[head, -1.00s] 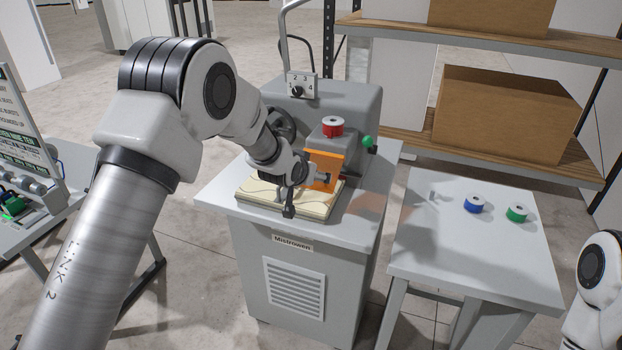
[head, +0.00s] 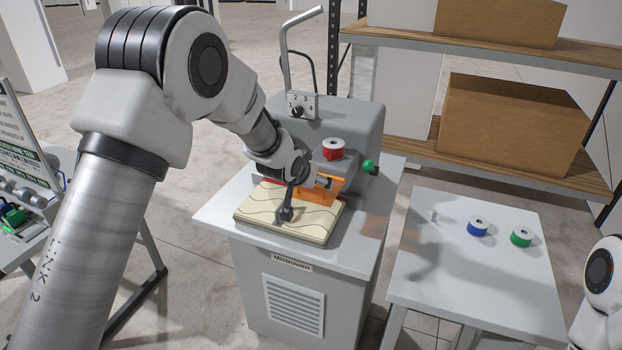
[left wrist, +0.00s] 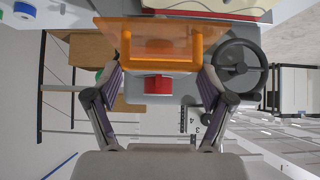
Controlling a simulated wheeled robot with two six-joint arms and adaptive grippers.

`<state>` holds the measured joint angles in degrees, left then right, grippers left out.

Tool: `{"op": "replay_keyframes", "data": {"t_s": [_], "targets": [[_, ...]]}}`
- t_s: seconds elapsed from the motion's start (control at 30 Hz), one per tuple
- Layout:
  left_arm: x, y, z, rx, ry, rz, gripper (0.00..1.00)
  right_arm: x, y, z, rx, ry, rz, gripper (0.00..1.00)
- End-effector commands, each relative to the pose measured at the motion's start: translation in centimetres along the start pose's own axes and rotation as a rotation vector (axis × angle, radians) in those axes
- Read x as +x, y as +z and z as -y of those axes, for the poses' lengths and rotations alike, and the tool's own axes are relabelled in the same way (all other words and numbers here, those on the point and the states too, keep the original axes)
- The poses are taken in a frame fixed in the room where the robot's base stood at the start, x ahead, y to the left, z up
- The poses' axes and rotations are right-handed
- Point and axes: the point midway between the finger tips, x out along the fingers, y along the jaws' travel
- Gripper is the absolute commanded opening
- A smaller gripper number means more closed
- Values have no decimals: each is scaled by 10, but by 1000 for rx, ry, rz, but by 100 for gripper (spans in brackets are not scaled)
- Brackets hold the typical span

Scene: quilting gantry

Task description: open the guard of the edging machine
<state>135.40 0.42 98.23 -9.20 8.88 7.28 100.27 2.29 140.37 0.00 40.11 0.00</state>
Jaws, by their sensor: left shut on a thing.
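The edging machine (head: 305,255) is a grey cabinet with a grey head, in the middle of the head view. Its orange see-through guard (head: 318,190) sits tilted at the front of the head, above a cream quilted pad (head: 308,222). My left gripper (head: 322,182) is shut on the guard's handle, though the arm and wrist partly hide the grip. In the left wrist view the guard (left wrist: 165,36) spans the top, with its bar (left wrist: 160,64) between the two fingers. My right gripper is out of view; only part of that arm shows at lower right.
A red spool (head: 333,149) sits on the machine head, with a green knob (head: 370,167) beside it. A side table (head: 430,265) at right holds blue (head: 478,226) and green (head: 521,236) spools. A shelf (head: 500,125) with boxes stands behind. A handwheel (left wrist: 238,67) shows in the wrist view.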

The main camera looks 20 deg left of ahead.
Motion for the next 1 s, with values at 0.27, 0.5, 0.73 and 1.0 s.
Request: {"op": "replay_keyframes", "data": {"t_s": [0.27, 0.5, 0.73, 1.0], "targets": [[1, 1, 0, -1, 0, 1, 100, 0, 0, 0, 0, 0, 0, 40], [1, 2, 0, -1, 0, 2, 100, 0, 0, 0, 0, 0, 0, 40], [-13, 0, 0, 0, 0, 1, 100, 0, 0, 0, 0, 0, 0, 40], [-79, -1, 0, -1, 0, 0, 100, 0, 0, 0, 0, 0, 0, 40]]}}
